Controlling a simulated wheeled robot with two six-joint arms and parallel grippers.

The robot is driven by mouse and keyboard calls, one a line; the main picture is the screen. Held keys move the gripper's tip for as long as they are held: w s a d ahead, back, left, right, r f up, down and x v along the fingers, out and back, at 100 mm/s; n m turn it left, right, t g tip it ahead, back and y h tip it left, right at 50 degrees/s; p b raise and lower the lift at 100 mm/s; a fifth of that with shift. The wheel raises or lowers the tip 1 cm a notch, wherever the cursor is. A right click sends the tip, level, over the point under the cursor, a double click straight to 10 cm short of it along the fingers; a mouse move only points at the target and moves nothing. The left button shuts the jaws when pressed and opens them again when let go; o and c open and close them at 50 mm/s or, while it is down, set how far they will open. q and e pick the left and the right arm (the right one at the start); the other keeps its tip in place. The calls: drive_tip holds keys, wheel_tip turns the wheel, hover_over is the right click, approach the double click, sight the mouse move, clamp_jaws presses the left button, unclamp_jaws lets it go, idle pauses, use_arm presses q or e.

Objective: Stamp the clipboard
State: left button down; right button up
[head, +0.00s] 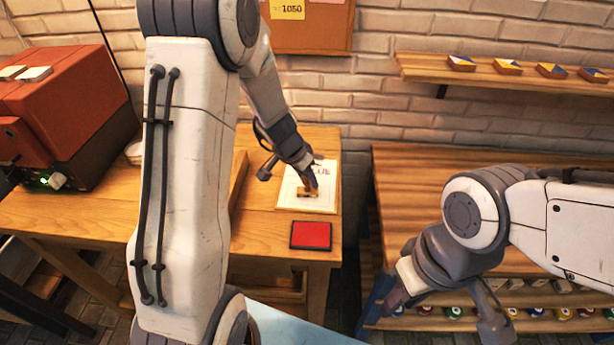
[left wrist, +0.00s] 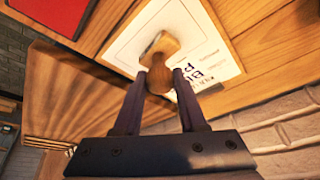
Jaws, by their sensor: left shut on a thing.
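The clipboard (head: 326,206) lies on the wooden table and carries a white sheet (left wrist: 128,50) with dark print on it. My left gripper (head: 308,181) is over the clipboard, shut on the wooden handle of a stamp (left wrist: 164,44). In the left wrist view my left gripper's fingers (left wrist: 158,82) close on either side of the handle. The stamp's base is over the sheet; I cannot tell whether it touches. A red ink pad (head: 310,235) lies in front of the clipboard. My right gripper (head: 393,302) hangs low at the right, and its fingertips are unclear.
A red-brown machine (head: 75,110) stands at the table's left. A second wooden table (head: 420,180) is at the right, with small coloured items on a lower shelf. A wall shelf (head: 490,75) holds several painted tiles. A gap separates the tables.

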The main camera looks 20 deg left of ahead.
use_arm(q)
drive_tip(key=shift+r+p, duration=2.2)
drive_tip(key=shift+r, duration=1.1)
